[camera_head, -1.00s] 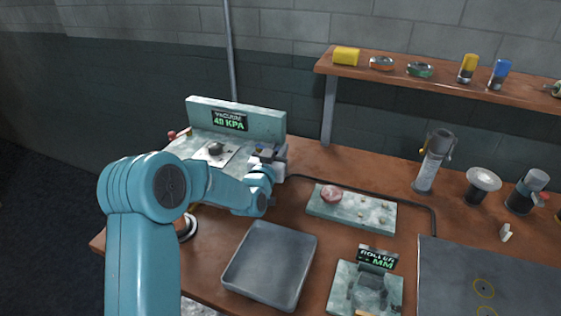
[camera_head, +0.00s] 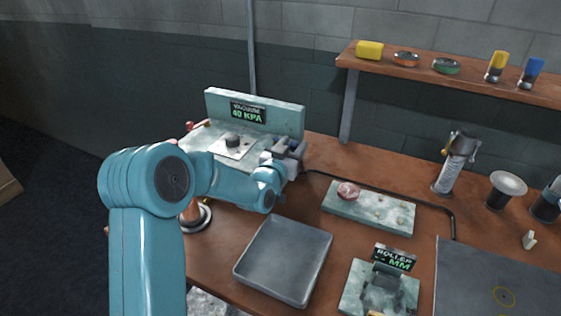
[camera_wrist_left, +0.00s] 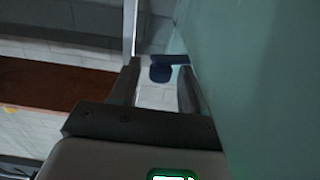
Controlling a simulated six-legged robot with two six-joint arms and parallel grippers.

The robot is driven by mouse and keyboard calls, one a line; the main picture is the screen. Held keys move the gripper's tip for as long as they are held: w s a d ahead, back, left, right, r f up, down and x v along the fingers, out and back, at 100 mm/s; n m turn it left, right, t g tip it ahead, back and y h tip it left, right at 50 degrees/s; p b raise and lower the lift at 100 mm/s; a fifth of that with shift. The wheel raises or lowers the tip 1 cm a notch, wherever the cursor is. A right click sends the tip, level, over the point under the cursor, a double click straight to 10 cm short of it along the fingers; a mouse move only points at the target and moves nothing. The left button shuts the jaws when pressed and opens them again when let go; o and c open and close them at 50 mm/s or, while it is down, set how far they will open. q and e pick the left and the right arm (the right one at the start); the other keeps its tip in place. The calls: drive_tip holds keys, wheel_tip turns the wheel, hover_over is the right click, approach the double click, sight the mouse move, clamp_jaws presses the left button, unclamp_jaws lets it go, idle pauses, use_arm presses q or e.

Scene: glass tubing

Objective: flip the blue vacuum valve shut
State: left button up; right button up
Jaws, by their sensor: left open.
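The vacuum unit (camera_head: 285,115) is a pale green box with a raised back panel and a display (camera_head: 248,112) reading VACUUM 40 KPA. My left gripper (camera_head: 290,147) is at the unit's right end, its fingers pointing away from me. In the left wrist view the gripper (camera_wrist_left: 157,80) is open. The blue valve (camera_wrist_left: 160,73), a round dark-blue knob with a bar extending right, shows between the fingers. I cannot tell whether either finger touches it. In the head view the valve is hidden or too small to make out at the gripper. My right gripper is not in view.
A black knob (camera_head: 233,140) sits on a white plate on the unit. A grey tray (camera_head: 268,292) and a green board (camera_head: 375,214) with a pink-red knob (camera_head: 348,190) stand nearby. A roller device (camera_head: 352,290) is at the front, with a shelf (camera_head: 440,77) behind.

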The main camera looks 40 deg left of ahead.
use_arm(q)
drive_tip(key=b+v, duration=0.3)
drive_tip(key=v, duration=1.2)
drive_tip(key=shift+s+d+r, duration=0.1)
drive_tip(key=shift+s+r, duration=0.05)
